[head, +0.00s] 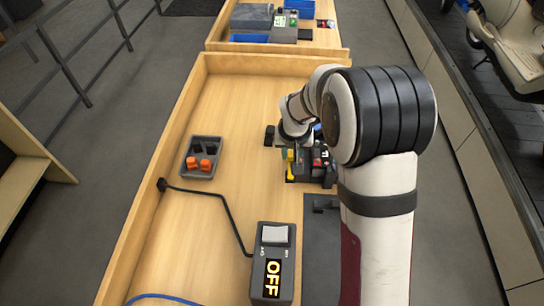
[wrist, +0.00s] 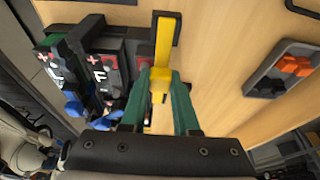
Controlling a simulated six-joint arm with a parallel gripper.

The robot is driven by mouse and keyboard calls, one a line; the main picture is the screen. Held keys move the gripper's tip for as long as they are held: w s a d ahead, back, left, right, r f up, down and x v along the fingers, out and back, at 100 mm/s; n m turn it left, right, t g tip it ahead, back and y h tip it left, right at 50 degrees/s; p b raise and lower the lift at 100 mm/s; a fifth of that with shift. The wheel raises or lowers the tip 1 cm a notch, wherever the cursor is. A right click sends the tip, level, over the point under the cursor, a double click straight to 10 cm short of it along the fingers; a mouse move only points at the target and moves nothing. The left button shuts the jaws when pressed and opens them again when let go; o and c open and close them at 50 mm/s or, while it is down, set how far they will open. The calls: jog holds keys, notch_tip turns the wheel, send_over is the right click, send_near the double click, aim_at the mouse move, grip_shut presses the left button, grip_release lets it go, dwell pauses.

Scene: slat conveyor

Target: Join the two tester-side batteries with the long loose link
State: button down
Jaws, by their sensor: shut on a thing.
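My gripper (wrist: 160,80) has green fingers closed on a yellow part of a long yellow bar (wrist: 164,45), which looks like the long link. The bar has a dark end piece at the top of the wrist view. It also shows as a small yellow piece (head: 290,157) in the head view. Dark batteries with red plus marks and labels sit left of the bar in the wrist view, one nearer (wrist: 104,70) and one farther left (wrist: 58,62). The battery group (head: 318,166) is partly hidden by my arm in the head view. I cannot tell whether the bar touches a battery.
A grey tray (head: 189,172) with orange pieces (head: 205,164) lies to the left. The tester (head: 272,235) at the front shows OFF, with a black cable (head: 225,205). A small black object (head: 269,136) lies behind the batteries.

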jog(key=s+d+r, duration=0.4)
jog(key=d+r, duration=0.1)
jog(key=r, duration=0.4)
jog(key=s+d+r, duration=0.4)
jog(key=r, duration=0.5)
jog(key=w+d+f+n+y, duration=0.1)
jog(key=w+f+n, duration=0.4)
jog(key=f, duration=0.3)
jog(key=w+d+f+n+g+y, duration=0.1)
jog(key=w+f+n, duration=0.4)
jog(key=w+f, duration=0.2)
jog(key=shift+w+f+y, duration=0.3)
jog(key=shift+f, duration=0.45)
jog(key=shift+f, duration=1.15)
jog(key=c, duration=0.6)
grip_release()
